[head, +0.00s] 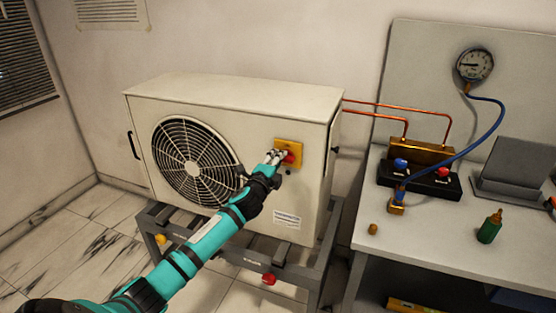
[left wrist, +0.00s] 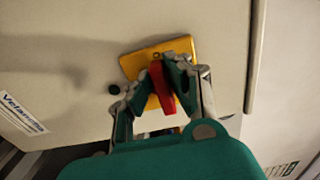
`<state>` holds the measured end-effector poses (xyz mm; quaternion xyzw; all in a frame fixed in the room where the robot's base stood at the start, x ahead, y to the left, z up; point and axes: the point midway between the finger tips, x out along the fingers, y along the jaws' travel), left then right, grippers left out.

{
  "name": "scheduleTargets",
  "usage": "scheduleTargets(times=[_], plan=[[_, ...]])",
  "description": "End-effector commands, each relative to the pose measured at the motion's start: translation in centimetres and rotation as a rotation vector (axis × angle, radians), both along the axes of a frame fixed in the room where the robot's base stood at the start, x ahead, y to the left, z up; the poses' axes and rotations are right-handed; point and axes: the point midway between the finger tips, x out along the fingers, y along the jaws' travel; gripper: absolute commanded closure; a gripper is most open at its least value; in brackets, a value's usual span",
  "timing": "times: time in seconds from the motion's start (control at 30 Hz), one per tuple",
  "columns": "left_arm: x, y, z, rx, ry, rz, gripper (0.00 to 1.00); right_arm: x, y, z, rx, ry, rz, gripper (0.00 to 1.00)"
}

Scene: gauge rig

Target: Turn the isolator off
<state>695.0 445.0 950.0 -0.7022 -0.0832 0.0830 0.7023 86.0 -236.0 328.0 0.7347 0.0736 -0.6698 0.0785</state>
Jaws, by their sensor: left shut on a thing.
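The isolator is a yellow plate (head: 290,146) with a red handle (head: 290,157) on the front of the beige outdoor unit (head: 235,93), right of its fan. In the left wrist view the yellow plate (left wrist: 180,48) shows behind the red handle (left wrist: 162,88). My left gripper (head: 279,156) is at the handle. In the left wrist view its two fingers (left wrist: 160,80) are closed around the handle, one on each side. The handle's lower end sticks out between them. Any marks on the plate are too small to read. My right gripper is not in view.
The unit stands on a grey metal frame (head: 330,265). Copper pipes (head: 400,109) run right to a bench (head: 455,235) with a manifold (head: 420,175), a gauge (head: 474,65) on a blue hose and a green bottle (head: 490,226). Tiled floor is clear at the left.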

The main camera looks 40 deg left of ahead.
Motion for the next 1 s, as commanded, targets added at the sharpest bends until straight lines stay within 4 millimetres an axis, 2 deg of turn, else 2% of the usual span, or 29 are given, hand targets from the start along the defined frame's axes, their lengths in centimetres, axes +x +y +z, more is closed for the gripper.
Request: scheduleTargets(times=[0.47,0.5,0.67,1.0], plan=[[-0.02,0.04,-0.15,-0.019,-0.002,0.002,1.00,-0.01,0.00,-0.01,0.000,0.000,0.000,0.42],[-0.02,0.04,-0.16,-0.019,-0.002,0.002,0.82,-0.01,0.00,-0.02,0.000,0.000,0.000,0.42],[-0.01,0.02,-0.13,-0.017,-0.002,0.001,0.62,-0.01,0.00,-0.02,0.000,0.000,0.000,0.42],[-0.42,-0.11,-0.10,-0.015,-0.003,0.000,0.62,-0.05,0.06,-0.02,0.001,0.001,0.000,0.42]])
